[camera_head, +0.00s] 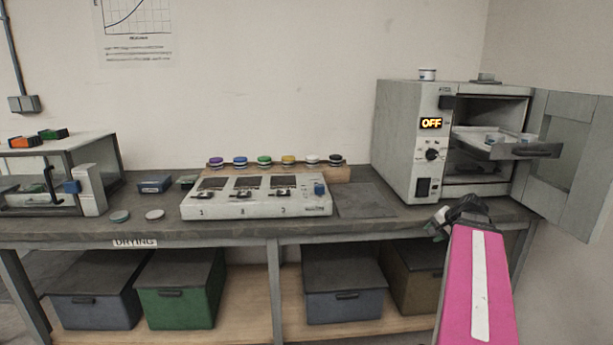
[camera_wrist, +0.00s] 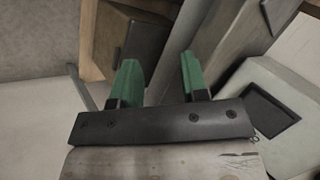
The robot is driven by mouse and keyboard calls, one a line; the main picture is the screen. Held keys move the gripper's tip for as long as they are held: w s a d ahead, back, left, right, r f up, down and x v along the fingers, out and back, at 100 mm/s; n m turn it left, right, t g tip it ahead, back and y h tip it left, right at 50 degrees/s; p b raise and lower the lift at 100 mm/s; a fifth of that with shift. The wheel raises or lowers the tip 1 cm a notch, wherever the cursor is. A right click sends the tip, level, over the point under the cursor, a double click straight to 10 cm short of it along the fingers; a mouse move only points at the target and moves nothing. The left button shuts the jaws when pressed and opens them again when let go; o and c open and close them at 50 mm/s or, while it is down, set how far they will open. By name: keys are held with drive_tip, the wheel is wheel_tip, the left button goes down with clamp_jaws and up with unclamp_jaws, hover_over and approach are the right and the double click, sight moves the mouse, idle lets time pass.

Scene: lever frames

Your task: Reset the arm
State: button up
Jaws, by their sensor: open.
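My gripper (camera_wrist: 160,80) shows in the wrist view with two green fingers apart and nothing between them. In the head view my gripper (camera_head: 437,224) is small and dark at the end of my pink arm, at the bench's front edge below the oven (camera_head: 402,150). The oven's door (camera_head: 570,150) stands open to the right and its tray (camera_head: 500,148) is pulled partly out. The oven's display reads OFF.
The bench (camera_head: 367,200) carries a control box (camera_head: 256,203) with several levers, a row of coloured lidded pots (camera_head: 264,161) and a glass-fronted cabinet (camera_head: 60,170) at left. Storage bins (camera_head: 180,288) stand on the lower shelf. A dark flat area right of the control box is clear.

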drive_tip(key=s+a+f+n+g+h, duration=0.1)
drive_tip(key=s+a+f+n+g, duration=0.1)
drive_tip(key=a+f, duration=0.5)
drive_tip(key=s+a+f+n+g+h, duration=0.1)
drive_tip(key=s+a+f+n+g, duration=0.1)
drive_tip(key=a+f, duration=0.5)
drive_tip(key=s+a+f+n+g+h, duration=0.1)
drive_tip(key=s+a+f+n, duration=0.3)
drive_tip(key=a+f, duration=0.4)
drive_tip(key=shift+a+n+g+h, duration=0.3)
drive_tip(key=shift+a+n+g, duration=0.55)
drive_tip(key=shift+a, duration=0.25)
